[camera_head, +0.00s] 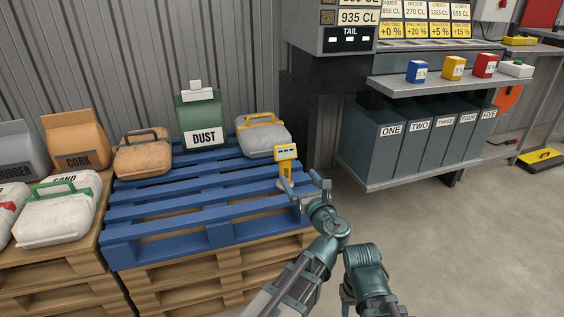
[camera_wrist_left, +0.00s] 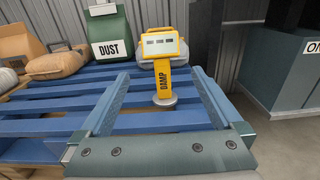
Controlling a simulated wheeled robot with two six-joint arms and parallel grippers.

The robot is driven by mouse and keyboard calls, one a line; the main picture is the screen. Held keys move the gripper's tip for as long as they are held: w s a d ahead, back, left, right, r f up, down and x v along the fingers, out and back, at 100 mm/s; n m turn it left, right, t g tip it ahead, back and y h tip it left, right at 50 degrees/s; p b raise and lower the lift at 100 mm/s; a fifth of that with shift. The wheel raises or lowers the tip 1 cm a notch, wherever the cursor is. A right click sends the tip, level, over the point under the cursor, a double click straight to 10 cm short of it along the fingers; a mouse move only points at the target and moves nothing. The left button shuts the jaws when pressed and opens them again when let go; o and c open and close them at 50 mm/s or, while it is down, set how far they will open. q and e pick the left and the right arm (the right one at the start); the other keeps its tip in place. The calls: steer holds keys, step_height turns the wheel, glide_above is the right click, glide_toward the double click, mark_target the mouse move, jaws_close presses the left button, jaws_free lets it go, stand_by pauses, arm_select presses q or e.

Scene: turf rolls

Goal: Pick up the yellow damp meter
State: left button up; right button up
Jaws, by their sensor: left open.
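The yellow damp meter (camera_head: 286,153) stands upright on the blue pallet (camera_head: 160,224), near its right edge. It has a small display head, a post marked DAMP and a round grey base. In the left wrist view the meter (camera_wrist_left: 163,82) stands ahead, between the lines of my two fingers. My left gripper (camera_head: 304,182) is open and empty, with its fingers close in front of the meter. In the left wrist view, the open jaws (camera_wrist_left: 159,76) show a wide gap. I cannot make out my right gripper.
A grey-and-yellow bag (camera_head: 263,137) lies behind the meter. A dark metal bench with bins (camera_head: 430,140) stands at right. Floor is clear at lower right.

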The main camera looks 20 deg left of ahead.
mark_target(287, 158)
arm_select(q)
steer(key=x, duration=0.8)
steer(key=shift+w+a, duration=0.2)
steer(key=shift+w, duration=0.05)
steer(key=shift+f+x, duration=0.2)
steer(key=shift+x, duration=2.4)
steer(key=shift+d, duration=0.1)
steer(key=c, duration=1.4)
steer(key=shift+o, duration=0.2)
steer(key=shift+r, duration=0.15)
